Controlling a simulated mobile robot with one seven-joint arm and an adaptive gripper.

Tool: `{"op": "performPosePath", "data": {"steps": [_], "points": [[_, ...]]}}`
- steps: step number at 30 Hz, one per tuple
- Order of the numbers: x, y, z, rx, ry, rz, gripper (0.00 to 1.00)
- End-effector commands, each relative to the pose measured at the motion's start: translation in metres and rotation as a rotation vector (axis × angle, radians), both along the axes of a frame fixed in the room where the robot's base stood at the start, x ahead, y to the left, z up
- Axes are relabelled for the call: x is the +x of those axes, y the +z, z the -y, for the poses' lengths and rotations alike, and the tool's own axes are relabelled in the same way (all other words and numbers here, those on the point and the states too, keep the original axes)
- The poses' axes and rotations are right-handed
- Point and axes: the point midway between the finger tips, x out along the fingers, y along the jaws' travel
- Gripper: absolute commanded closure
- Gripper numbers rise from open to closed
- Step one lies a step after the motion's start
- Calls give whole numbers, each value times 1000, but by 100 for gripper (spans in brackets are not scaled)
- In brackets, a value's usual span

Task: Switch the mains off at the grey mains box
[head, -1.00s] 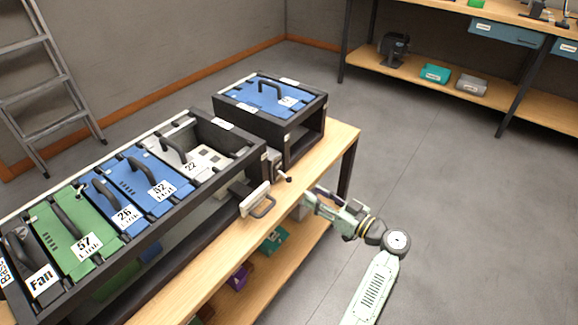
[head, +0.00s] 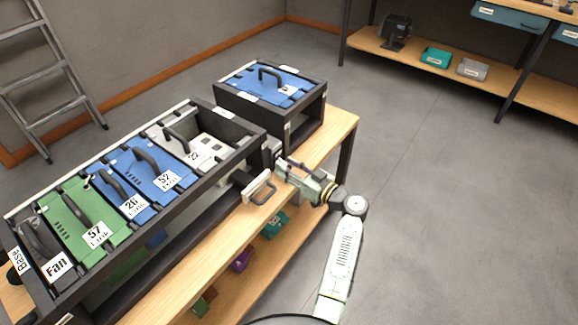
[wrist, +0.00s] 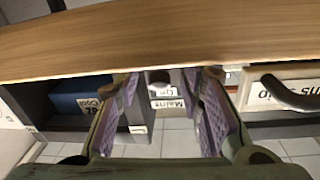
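The grey mains box (wrist: 174,88) shows in the wrist view, with an upside-down white label reading "Mains" and a second small label by it. A dark round lever end (wrist: 158,77) is at its top middle. My gripper (wrist: 164,90) is open, its purple-padded fingers apart on either side of the lever end and label. I cannot tell whether they touch anything. In the head view my gripper (head: 281,170) is at the front of the bench, by the gap between the two black racks, and largely hides the mains box.
A pale panel with a dark handle (head: 262,192) sticks out just left of my gripper. The long rack (head: 150,262) holds labelled blue, green and grey modules. A smaller rack (head: 318,100) with a blue module is behind. Floor to the right is clear.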

Motion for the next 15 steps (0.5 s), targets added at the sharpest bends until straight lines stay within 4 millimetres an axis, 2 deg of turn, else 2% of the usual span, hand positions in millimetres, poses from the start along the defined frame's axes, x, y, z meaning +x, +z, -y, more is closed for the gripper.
{"op": "performPosePath", "data": {"steps": [2, 15], "points": [[0, 0, 0, 0, 0, 0, 65], [0, 0, 0, 0, 0, 0, 94]]}}
